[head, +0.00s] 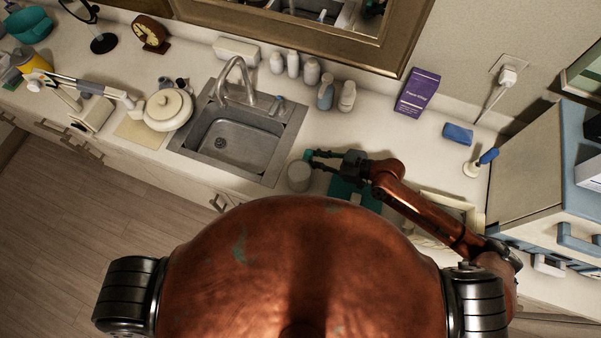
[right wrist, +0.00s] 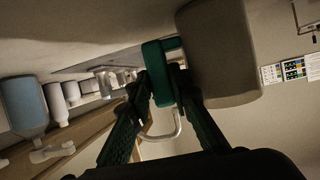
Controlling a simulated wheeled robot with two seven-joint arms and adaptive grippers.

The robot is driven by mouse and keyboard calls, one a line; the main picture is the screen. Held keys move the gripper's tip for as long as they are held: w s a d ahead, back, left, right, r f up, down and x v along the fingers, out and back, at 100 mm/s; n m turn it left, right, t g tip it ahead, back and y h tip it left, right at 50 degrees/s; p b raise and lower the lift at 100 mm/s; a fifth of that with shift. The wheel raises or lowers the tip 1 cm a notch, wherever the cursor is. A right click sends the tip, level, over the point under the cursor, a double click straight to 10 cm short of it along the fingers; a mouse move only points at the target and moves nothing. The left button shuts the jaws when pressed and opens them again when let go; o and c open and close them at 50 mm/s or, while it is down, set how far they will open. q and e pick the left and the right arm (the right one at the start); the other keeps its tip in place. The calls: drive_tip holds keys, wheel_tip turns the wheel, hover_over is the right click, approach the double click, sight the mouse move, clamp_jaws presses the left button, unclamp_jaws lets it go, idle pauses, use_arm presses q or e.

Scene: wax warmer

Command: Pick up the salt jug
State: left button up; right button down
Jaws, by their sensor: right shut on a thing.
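The salt jug (head: 299,177) looks like a pale grey cylinder with a teal handle, standing at the counter's front, right of the sink. In the right wrist view its grey body (right wrist: 215,50) fills the upper right. The teal handle (right wrist: 161,72) is between the fingers there. My right gripper (head: 316,161) reaches in from the right and is shut on the handle; its fingers also show in the right wrist view (right wrist: 168,88). Whether the jug touches the counter is hard to tell. My left gripper is out of view.
The sink (head: 235,139) with its faucet lies just left of the jug. A teal mat or tray (head: 352,192) lies partly under my right arm. Several bottles (head: 326,92) line the wall. A purple box (head: 418,93) and a blue object (head: 458,134) stand farther right.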

sight(306, 167)
drive_tip(key=shift+r, duration=0.15)
idle(0.6)
drive_tip(key=shift+r, duration=0.5)
drive_tip(key=s+a+r, duration=0.1)
drive_tip(key=r, duration=0.1)
drive_tip(key=s+r, duration=0.2)
drive_tip(key=r, duration=0.1)
drive_tip(key=s+a+r, duration=0.1)
drive_tip(key=r, duration=0.2)
drive_tip(key=shift+s+a+r, duration=0.2)
drive_tip(key=shift+s+a, duration=0.1)
drive_tip(key=shift+s, duration=0.05)
drive_tip(key=s, duration=0.1)
drive_tip(key=s+a+r, duration=0.1)
drive_tip(key=s+a, duration=0.1)
drive_tip(key=shift+s+r, duration=0.25)
drive_tip(key=shift+s, duration=0.1)
drive_tip(key=shift+s+a+r+p, duration=0.35)
drive_tip(key=shift+s+p, duration=0.1)
drive_tip(key=shift+s, duration=0.2)
drive_tip(key=shift+s+a+r+p, duration=0.35)
drive_tip(key=shift+s+p, duration=0.15)
drive_tip(key=shift+s, duration=0.15)
drive_tip(key=shift+s+a+r+p, duration=0.35)
drive_tip(key=shift+s+p, duration=0.1)
drive_tip(key=shift+s, duration=0.2)
